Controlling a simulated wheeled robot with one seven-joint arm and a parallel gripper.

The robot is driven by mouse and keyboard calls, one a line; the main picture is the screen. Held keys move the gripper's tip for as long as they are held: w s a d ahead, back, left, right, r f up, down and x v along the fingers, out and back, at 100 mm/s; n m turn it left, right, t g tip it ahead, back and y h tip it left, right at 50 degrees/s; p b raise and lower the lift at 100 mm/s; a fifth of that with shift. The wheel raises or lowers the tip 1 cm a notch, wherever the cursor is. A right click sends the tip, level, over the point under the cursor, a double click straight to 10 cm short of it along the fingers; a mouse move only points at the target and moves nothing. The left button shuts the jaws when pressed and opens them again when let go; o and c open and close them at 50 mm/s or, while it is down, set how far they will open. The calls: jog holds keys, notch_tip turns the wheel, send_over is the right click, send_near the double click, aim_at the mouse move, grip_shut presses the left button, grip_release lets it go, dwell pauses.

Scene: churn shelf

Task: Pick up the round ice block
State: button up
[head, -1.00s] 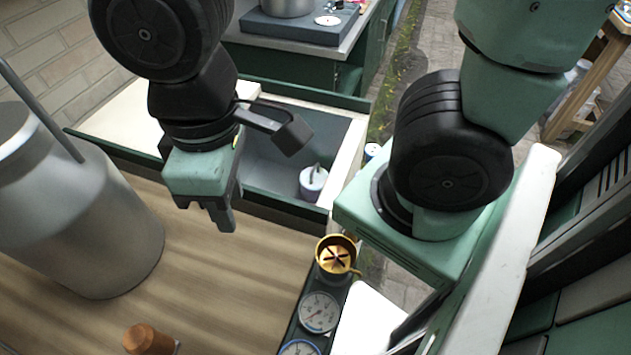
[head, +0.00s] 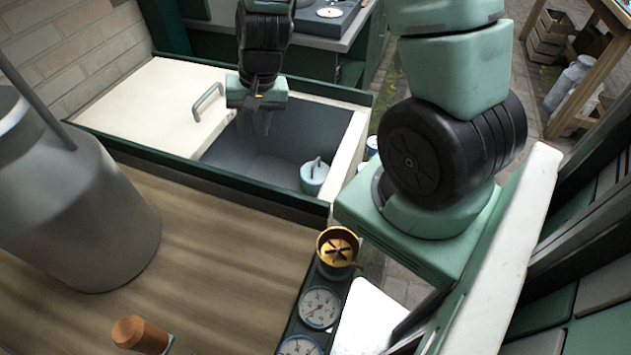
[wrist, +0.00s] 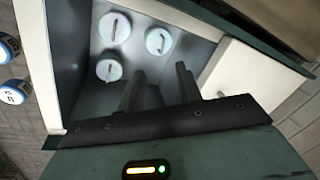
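Three round, pale things with a handle or slot on top sit in the grey bin (head: 262,140). In the wrist view they are at the upper left (wrist: 114,27), upper middle (wrist: 159,41) and lower left (wrist: 109,69). I cannot tell which is the round ice block. The head view shows one pale blue round piece with an upright handle (head: 314,177) in the bin's right corner; the others are hidden there. My gripper (wrist: 160,85) points down into the bin, its two fingers apart with nothing between them. In the head view my gripper (head: 256,118) is over the bin's back part.
A cream lid (head: 150,100) with a metal handle covers the bin's left part. Green rims edge the bin. A large metal churn (head: 85,220) stands on the wooden counter (head: 220,250) at left. Gauges (head: 319,307) and a brass cup (head: 338,247) line the counter's right edge.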

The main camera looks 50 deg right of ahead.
jog(key=d+f+m+h, duration=0.1)
jog(key=d+f+m, duration=0.45)
jog(key=d, duration=0.65)
jog(key=m+h, duration=0.1)
jog(key=m, duration=0.2)
send_near(316, 161)
jog(key=shift+w+f, duration=0.25)
jog(key=shift+f, duration=1.1)
jog(key=shift+w+f, duration=0.25)
jog(key=shift+f, duration=1.1)
jog(key=shift+w+f, duration=0.2)
jog(key=shift+f, duration=1.1)
grip_shut()
jog(key=shift+r, duration=0.1)
